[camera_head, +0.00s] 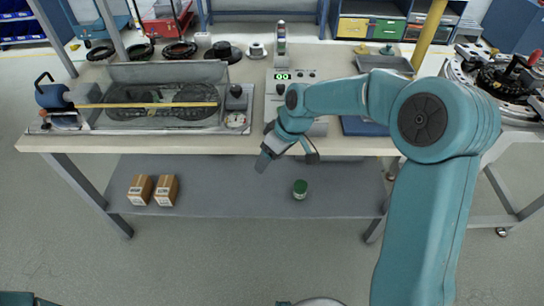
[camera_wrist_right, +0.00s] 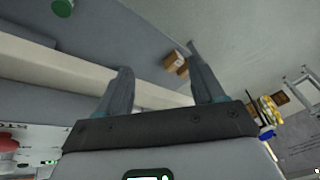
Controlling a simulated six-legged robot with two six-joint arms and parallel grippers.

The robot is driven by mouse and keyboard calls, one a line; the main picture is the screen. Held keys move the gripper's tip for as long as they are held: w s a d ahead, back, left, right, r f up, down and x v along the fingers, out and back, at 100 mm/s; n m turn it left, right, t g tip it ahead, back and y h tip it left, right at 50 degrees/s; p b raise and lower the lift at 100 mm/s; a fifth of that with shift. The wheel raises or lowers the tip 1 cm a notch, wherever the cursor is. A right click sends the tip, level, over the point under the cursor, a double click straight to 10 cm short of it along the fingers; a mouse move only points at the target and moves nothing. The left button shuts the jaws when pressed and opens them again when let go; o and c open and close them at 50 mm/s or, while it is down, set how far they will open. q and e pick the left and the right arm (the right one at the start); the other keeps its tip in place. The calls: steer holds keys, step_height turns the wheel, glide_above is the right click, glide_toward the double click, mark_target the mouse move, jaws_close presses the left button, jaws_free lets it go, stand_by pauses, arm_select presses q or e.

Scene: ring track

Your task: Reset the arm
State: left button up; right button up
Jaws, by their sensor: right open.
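My right arm (camera_head: 430,200) comes in from the lower right in the head view and reaches toward the table's front edge. My right gripper (camera_head: 287,160) hangs in front of that edge, above the lower shelf. In the right wrist view its two fingers (camera_wrist_right: 160,88) stand apart with nothing between them. My left gripper does not show; only a small teal part of my body is at the lower left corner of the head view.
The workbench (camera_head: 360,147) holds a clear-walled test tank (camera_head: 165,75) and a device with a green display (camera_head: 283,78). The lower shelf (camera_head: 235,195) carries two cardboard boxes (camera_head: 152,190) and a green-lidded jar (camera_head: 300,189). A round fixture (camera_head: 497,80) stands at right. Floor in front is clear.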

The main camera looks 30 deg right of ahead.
steer(key=shift+s, duration=0.1)
steer(key=s+a+f+m+g, duration=0.1)
steer(key=s+a+f, duration=0.25)
steer(key=f, duration=0.35)
steer(key=s+a+f+m, duration=0.1)
steer(key=s+a+f, duration=0.25)
steer(key=f, duration=0.45)
steer(key=s+a+f+m, duration=0.2)
steer(key=s+a+f, duration=0.1)
steer(key=s, duration=0.4)
steer(key=s+a+f+m+g+p, duration=0.1)
steer(key=s+a+f, duration=0.3)
steer(key=s, duration=0.3)
steer(key=shift+s+f+m+y, duration=0.15)
steer(key=shift+f+m+y, duration=0.25)
steer(key=shift+f, duration=0.3)
steer(key=shift+a, duration=0.1)
